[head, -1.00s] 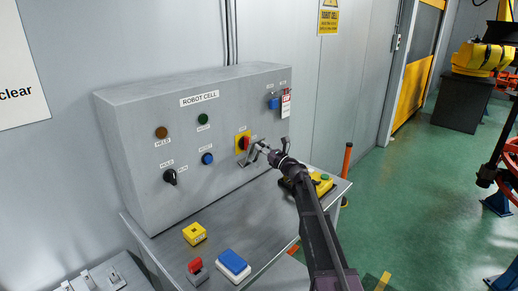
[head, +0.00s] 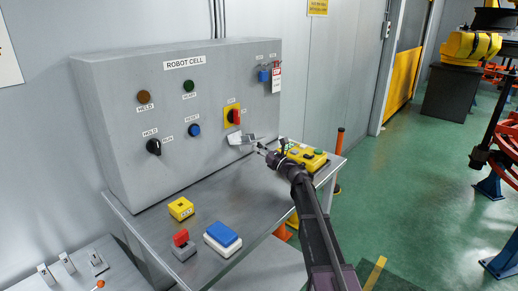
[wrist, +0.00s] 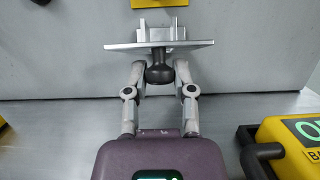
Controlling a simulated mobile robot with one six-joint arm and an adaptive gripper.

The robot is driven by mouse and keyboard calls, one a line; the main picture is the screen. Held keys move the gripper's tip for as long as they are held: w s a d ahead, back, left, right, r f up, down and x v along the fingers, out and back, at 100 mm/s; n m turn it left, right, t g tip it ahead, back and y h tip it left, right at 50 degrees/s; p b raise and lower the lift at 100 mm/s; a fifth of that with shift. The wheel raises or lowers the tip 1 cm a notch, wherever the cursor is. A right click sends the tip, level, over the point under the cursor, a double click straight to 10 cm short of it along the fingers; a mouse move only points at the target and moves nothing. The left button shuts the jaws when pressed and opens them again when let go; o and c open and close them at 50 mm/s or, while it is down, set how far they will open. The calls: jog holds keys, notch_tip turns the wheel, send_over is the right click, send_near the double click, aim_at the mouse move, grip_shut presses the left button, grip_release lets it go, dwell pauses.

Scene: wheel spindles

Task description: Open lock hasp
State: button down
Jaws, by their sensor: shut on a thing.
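The lock hasp is a light grey metal plate (head: 241,138) on the front of the grey control box, just below a red and yellow rotary switch (head: 233,116). In the wrist view the hasp plate (wrist: 115,46) shows nearly edge-on, standing out from the panel, with a dark knob (wrist: 160,72) on its near side. My gripper (wrist: 160,78) has its two fingers on either side of the knob and is shut on it. In the head view my gripper (head: 259,149) is at the right end of the plate. The switch is uncovered.
The box also carries a black selector (head: 154,147), a blue button (head: 194,130) and a red tag (head: 276,76). A yellow pendant (head: 303,157) lies close by my wrist. A yellow block (head: 181,208) and a blue-topped box (head: 222,236) stand on the bench, whose middle is clear.

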jog(key=shift+w+a+f+b, duration=0.15)
jog(key=shift+f+b, duration=0.35)
jog(key=shift+f, duration=0.2)
jog(key=shift+w+a+f+b, duration=0.15)
jog(key=shift+f+b, duration=0.3)
jog(key=shift+f, duration=0.25)
jog(key=shift+c, duration=2.2)
grip_release()
